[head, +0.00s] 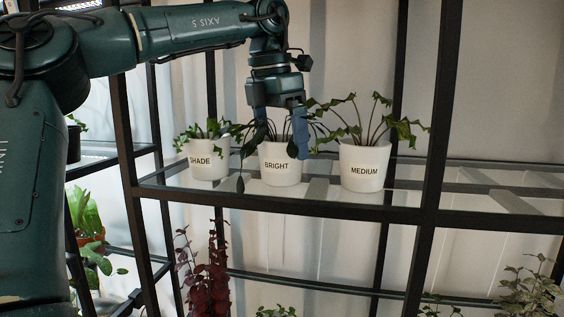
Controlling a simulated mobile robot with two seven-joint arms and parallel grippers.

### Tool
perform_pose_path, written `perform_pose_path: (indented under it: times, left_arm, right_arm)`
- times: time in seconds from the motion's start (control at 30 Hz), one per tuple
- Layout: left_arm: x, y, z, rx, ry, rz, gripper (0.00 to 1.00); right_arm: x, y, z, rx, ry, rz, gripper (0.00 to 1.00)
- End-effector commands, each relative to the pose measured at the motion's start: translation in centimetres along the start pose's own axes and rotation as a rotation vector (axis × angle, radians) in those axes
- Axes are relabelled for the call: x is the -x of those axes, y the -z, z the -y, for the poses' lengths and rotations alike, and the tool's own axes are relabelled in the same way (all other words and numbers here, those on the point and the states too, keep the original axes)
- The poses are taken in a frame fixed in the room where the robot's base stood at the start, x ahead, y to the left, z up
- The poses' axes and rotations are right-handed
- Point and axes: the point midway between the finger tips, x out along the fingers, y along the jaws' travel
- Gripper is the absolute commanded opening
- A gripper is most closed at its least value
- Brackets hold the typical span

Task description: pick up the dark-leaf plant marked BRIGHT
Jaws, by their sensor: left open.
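The dark-leaf plant marked BRIGHT stands upright in a white pot (281,171) on the glass shelf, between two other pots. Its dark leaves (240,184) hang over the left side of the pot. My left gripper (279,140) points down from above at this plant. It is open, with one finger at the left of the foliage and the other at the right, by the pot's rim. I cannot tell whether the fingers touch the pot. The gripper hides part of the leaves and rim. My right gripper is out of view.
A pot marked SHADE (208,171) stands close on the left, and a pot marked MEDIUM (364,176) close on the right. The glass shelf (480,200) is clear further right. A black rack post (436,130) rises there. Red-leaved and green plants stand below.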

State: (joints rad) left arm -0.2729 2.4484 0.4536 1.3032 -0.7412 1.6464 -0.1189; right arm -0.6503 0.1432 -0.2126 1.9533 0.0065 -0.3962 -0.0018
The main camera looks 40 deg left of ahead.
Motion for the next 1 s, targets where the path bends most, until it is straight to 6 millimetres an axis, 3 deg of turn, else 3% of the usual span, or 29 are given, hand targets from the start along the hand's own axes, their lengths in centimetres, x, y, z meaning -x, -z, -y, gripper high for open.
perform_pose_path:
  times: [0.13, 0.37, 1.0]
  left_arm:
    - [-1.34, 0.04, -0.02, -0.001, 0.001, -0.001, 1.00]
    - [-1.49, 0.01, -0.03, 0.001, 0.000, 0.001, 1.00]
    - [-1.46, 0.02, -0.03, 0.001, 0.000, 0.000, 0.48]
  right_arm:
    - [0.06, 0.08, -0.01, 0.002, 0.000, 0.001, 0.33]
    - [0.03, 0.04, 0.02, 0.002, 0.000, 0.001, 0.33]
    - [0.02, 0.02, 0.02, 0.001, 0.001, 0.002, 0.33]
